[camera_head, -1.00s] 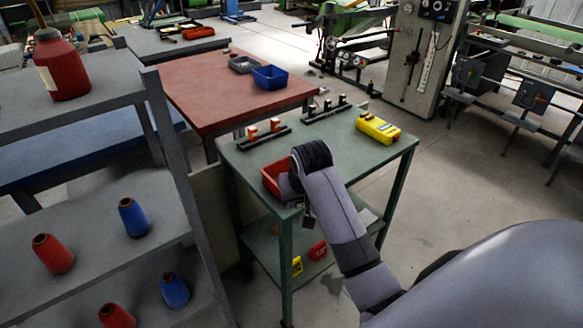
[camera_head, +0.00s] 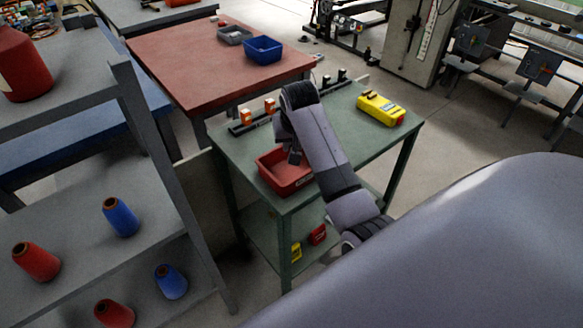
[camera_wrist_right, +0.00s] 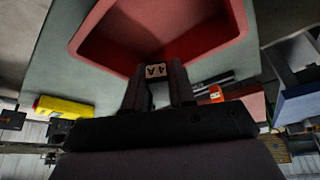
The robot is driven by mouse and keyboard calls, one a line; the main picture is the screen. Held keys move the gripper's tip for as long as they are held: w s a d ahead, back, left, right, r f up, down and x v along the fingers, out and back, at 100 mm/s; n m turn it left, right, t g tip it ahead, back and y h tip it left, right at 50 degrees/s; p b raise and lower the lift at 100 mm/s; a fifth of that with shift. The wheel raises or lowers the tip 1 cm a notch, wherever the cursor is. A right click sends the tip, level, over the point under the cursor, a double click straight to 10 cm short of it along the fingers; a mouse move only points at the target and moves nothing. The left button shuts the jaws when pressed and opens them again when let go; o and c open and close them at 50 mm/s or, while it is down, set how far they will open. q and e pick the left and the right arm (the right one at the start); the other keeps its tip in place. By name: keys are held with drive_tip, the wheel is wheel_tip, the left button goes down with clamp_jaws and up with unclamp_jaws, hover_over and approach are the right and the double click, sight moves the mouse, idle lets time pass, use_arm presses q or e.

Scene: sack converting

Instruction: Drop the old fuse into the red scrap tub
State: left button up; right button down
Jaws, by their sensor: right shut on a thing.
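The red scrap tub (camera_head: 284,178) stands on the near left corner of the green table (camera_head: 345,152). My right gripper (camera_head: 294,158) points down over the tub's back part in the head view. In the right wrist view, my right gripper (camera_wrist_right: 157,78) is shut on the old fuse (camera_wrist_right: 156,71), a small block with a pale face marked "4A". The tub (camera_wrist_right: 150,30) fills the top of that view, with the fuse seen in front of its wall. The fuse cannot be made out in the head view. My left gripper is not in view.
Black fuse rails with orange pieces (camera_head: 246,118) lie behind the tub. A yellow device (camera_head: 381,108) lies at the table's right. A red-topped table (camera_head: 190,60) with a blue bin (camera_head: 263,50) stands behind. A grey shelf with spools (camera_head: 121,217) stands left.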

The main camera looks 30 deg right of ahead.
drive_tip(key=shift+f, duration=1.5)
drive_tip(key=c, duration=0.9)
unclamp_jaws()
drive_tip(key=shift+o, duration=0.2)
drive_tip(key=v, duration=0.7)
drive_tip(key=shift+r, duration=0.1)
